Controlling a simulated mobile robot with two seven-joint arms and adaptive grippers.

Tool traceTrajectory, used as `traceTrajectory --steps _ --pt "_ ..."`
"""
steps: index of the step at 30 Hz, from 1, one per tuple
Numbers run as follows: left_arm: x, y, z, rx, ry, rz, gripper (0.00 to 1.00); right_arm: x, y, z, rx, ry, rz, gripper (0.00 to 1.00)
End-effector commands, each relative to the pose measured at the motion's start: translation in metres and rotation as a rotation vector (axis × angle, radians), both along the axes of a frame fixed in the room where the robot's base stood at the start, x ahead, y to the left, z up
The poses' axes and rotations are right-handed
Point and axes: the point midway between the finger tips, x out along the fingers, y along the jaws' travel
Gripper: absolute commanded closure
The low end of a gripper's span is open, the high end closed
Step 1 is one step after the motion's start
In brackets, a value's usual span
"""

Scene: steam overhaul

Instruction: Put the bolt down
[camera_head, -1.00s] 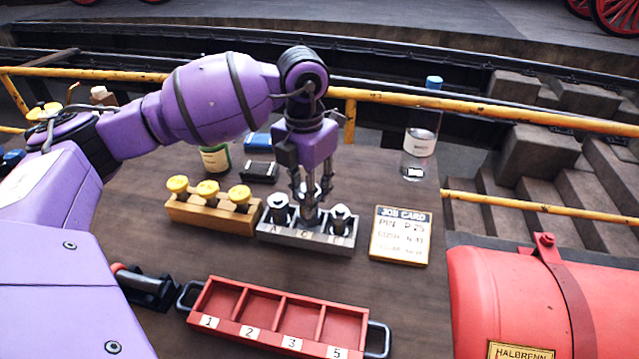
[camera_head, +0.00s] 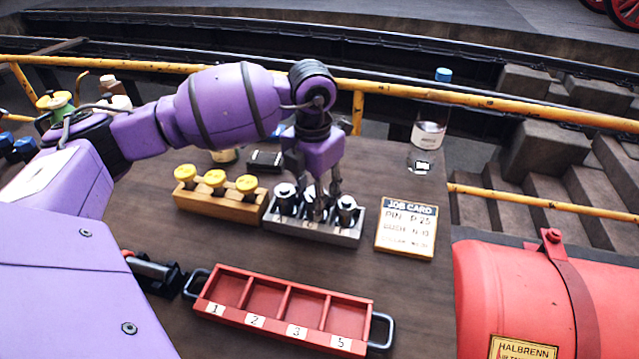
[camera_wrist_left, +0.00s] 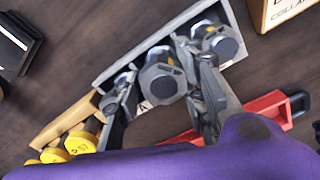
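A grey metal block (camera_head: 335,238) lettered on its front holds three upright bolts with dark, round tops. The middle bolt (camera_wrist_left: 162,76) stands in the block's middle place. My left gripper (camera_head: 319,200) points down over the block. In the left wrist view its fingers (camera_wrist_left: 163,72) are spread on both sides of the middle bolt, with gaps visible beside the bolt's head. The left bolt (camera_head: 285,197) and the right bolt (camera_head: 346,209) stand close outside the fingers. In the head view the fingers partly hide the middle bolt. My right gripper is not in view.
An orange block (camera_head: 233,210) with yellow-topped pieces stands left of the grey block. A job card (camera_head: 406,228) lies right. A red four-compartment tray (camera_head: 340,343) sits in front, seemingly empty. A clear bottle (camera_head: 428,135) stands behind; a red tank (camera_head: 510,285) is at right.

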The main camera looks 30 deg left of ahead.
Motion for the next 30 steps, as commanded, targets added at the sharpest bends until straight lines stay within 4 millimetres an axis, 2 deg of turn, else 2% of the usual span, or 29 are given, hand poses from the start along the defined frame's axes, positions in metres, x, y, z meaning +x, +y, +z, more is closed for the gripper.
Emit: traceTrajectory --steps 5,8,15,21,25,30 --pt "0.001 0.000 0.011 0.001 -0.003 0.000 0.63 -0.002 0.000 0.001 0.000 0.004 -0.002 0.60" --pt "0.001 0.000 0.027 -0.001 -0.004 0.000 0.63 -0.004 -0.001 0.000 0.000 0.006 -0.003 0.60" --pt "0.001 -0.001 0.081 -0.001 -0.005 -0.001 0.63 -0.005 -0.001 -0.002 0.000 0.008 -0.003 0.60" --pt "0.001 0.000 0.112 0.001 -0.003 0.001 0.63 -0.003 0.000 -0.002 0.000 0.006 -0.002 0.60" --pt "0.001 0.000 0.121 -0.001 -0.001 0.001 0.63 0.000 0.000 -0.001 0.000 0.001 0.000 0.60" --pt "0.000 0.000 0.123 0.000 0.001 0.001 0.63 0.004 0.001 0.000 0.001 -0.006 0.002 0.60"
